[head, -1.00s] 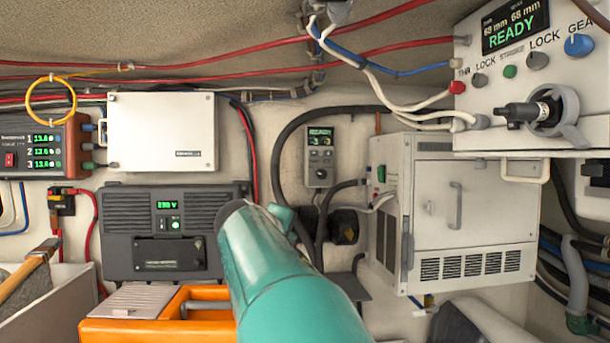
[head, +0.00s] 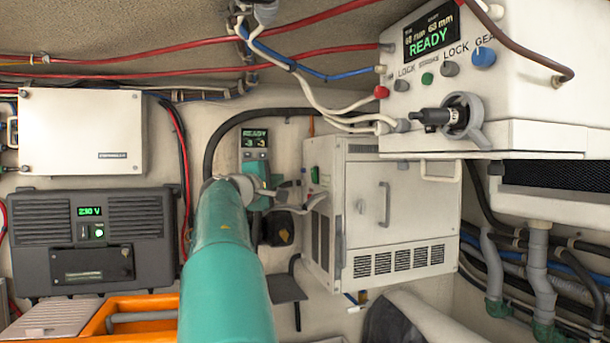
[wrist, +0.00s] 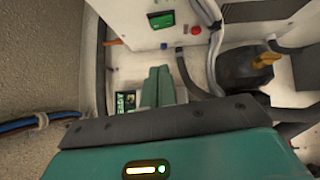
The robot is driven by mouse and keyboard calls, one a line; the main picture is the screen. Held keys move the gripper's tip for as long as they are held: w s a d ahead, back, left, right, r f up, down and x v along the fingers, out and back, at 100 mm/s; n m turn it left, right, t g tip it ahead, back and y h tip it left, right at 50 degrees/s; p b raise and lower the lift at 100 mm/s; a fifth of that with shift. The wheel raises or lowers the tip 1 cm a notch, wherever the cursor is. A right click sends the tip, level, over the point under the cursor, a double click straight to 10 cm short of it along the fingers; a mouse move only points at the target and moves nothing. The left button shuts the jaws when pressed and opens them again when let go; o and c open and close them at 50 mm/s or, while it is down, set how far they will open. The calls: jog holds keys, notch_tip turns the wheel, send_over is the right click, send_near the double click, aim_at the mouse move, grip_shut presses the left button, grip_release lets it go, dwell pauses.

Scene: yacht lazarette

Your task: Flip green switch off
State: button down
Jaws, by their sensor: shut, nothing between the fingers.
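A green rocker switch (head: 314,174) is on the left side face of the white cabinet (head: 415,215). In the wrist view the green switch (wrist: 161,20) shows near the top, on a white panel, and I cannot tell its position. My gripper (wrist: 158,70) is shut and empty, its two teal fingers together. Its tips are below the switch in that picture, apart from it. In the head view my gripper (head: 276,181) is small and partly hidden by my arm, just left of the cabinet.
A small wall controller (head: 254,140) reading READY is right behind my wrist. Pale cables (wrist: 207,45) run close beside the switch. A black unit (head: 90,240) with a green display and an orange case (head: 150,305) stand left. A control box (head: 480,85) overhangs at upper right.

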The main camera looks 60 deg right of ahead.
send_near(312, 171)
jog(key=w+d, duration=0.3)
jog(key=shift+s+d+r, duration=0.2)
jog(key=shift+s+d, duration=1.1)
jog(key=shift+d, duration=0.25)
jog(key=shift+s, duration=0.1)
jog(key=shift+s+d+r, duration=0.1)
jog(key=shift+d, duration=0.05)
